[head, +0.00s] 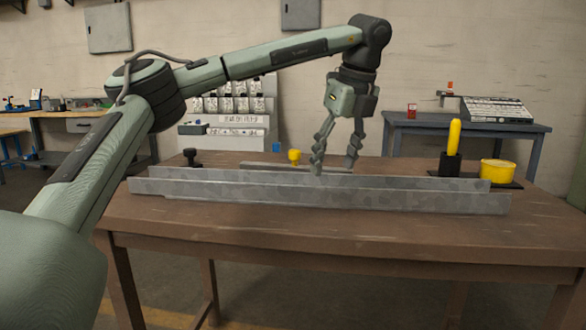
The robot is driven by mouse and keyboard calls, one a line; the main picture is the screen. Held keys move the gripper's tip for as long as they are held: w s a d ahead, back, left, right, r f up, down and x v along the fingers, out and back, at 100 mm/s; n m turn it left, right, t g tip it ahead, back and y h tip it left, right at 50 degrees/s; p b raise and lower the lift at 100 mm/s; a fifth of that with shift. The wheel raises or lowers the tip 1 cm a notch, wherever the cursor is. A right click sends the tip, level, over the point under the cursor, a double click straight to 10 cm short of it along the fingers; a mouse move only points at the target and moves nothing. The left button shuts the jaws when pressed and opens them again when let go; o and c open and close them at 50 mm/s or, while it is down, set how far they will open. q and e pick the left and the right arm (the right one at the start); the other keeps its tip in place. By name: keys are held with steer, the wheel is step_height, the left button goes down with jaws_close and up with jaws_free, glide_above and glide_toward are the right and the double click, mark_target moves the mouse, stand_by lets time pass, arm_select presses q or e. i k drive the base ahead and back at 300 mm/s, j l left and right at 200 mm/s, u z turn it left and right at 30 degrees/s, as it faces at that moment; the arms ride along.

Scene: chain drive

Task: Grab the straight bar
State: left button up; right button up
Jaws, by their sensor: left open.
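A thin, straight grey bar (268,167) shows just behind the long grey metal channel on the brown table, partly hidden by the channel's back wall. My left gripper (333,168) reaches down from above, fingers apart, at the right part of the bar. Its near fingertip overlaps the channel's back wall in the picture. I cannot tell whether the fingers touch the bar or stand on both sides of it. My right gripper is not in view.
The long grey channel (330,195) spans most of the table (330,228). A black knob (190,157) and a yellow knob (295,156) stand behind it. A yellow upright cylinder in a black holder (451,164) and a yellow round tub (498,172) stand at the right end.

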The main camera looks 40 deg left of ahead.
mark_target(294, 155)
steer(key=i+j, duration=0.15)
steer(key=j, duration=0.2)
steer(key=i+j, duration=0.2)
steer(key=j, duration=0.15)
steer(key=i+j, duration=0.15)
steer(key=j, duration=0.2)
